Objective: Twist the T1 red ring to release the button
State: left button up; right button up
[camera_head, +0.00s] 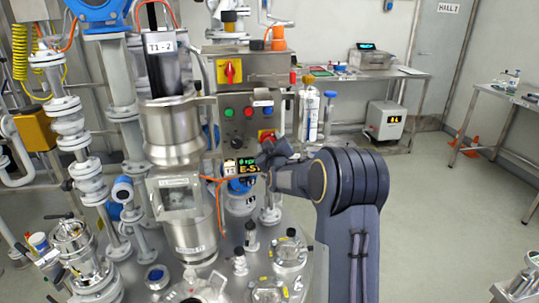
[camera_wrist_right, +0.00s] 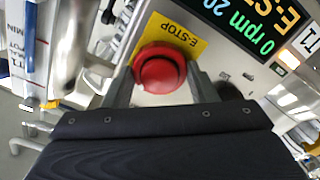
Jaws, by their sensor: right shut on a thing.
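The red emergency-stop button with its ring (camera_wrist_right: 160,69) sits on a yellow E.STOP plate (camera_wrist_right: 185,35) on a metal panel. In the head view a bit of its red top (camera_head: 266,135) shows above my right gripper (camera_head: 268,154). In the right wrist view my right gripper (camera_wrist_right: 163,80) has one finger on each side of the red ring and is shut on it. The T1 display (camera_wrist_right: 250,25) next to it shows 0 rpm in green and part of an orange E-S text. My left gripper is not in view.
The control box above has a red switch on yellow (camera_head: 229,71) and several coloured buttons (camera_head: 248,112). Glass and steel pipework (camera_head: 172,130) stands close on the left. Loose fittings (camera_head: 240,262) stand on the metal table below. The floor to the right (camera_head: 440,220) is clear.

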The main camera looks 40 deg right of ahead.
jog(key=shift+m+b, duration=2.3)
jog(key=o, duration=1)
jog(key=shift+c, duration=0.2)
jog(key=shift+s, duration=0.15)
jog(key=v, duration=0.7)
jog(key=shift+s+a+b, duration=0.2)
jog(key=shift+s+b, duration=0.05)
jog(key=shift+b, duration=0.05)
